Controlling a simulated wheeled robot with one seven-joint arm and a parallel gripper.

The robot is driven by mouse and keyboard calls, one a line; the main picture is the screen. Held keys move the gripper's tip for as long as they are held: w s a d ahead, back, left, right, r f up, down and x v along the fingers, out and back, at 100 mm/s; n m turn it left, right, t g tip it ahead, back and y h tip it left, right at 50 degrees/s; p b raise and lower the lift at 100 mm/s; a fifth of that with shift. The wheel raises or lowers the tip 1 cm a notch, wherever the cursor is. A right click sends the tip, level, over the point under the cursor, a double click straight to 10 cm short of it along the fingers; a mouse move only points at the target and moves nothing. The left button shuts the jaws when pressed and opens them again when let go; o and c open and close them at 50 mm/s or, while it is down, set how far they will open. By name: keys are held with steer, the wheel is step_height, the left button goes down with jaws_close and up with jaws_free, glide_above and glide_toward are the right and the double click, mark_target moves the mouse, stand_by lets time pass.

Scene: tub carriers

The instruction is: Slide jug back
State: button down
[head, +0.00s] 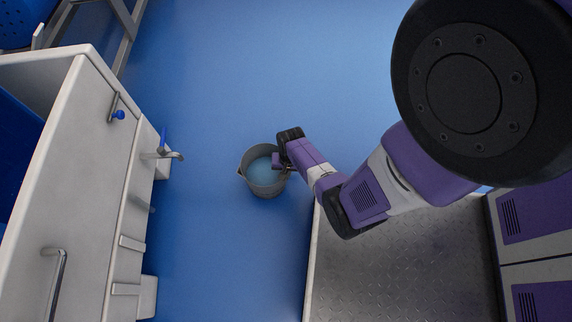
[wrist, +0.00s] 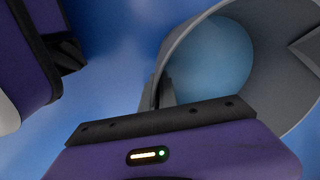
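The jug (head: 247,180) is a grey, round, open-topped vessel with a small spout on its left side. It appears upright over the blue floor and holds light blue liquid (head: 262,171). In the wrist view, the jug's grey wall (wrist: 283,22) and the liquid (wrist: 212,55) fill the upper right. My gripper (head: 284,166) is at the jug's right rim. In the wrist view, narrow grey parts (wrist: 159,92) meet the jug's near edge just beyond my gripper body. The contact is partly hidden, so I cannot tell whether the fingers are closed on the jug.
A white unit (head: 90,150) with a tap (head: 170,154), a blue-knobbed valve (head: 117,115) and handles stands at left. A grey metal plate platform (head: 400,275) lies at lower right beside purple-fronted cabinets (head: 530,215). Blue floor (head: 235,75) is clear above and below the jug.

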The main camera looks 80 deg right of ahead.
steer(key=shift+s, duration=0.45)
steer(key=c, duration=1.6)
jaws_free()
steer(key=shift+d, duration=0.1)
steer(key=shift+s+r+p, duration=0.15)
steer(key=shift+r+p, duration=1.05)
steer(key=shift+r, duration=0.75)
steer(key=shift+s+r+p, duration=0.1)
steer(key=shift+r+p, duration=1.1)
steer(key=shift+r, duration=0.7)
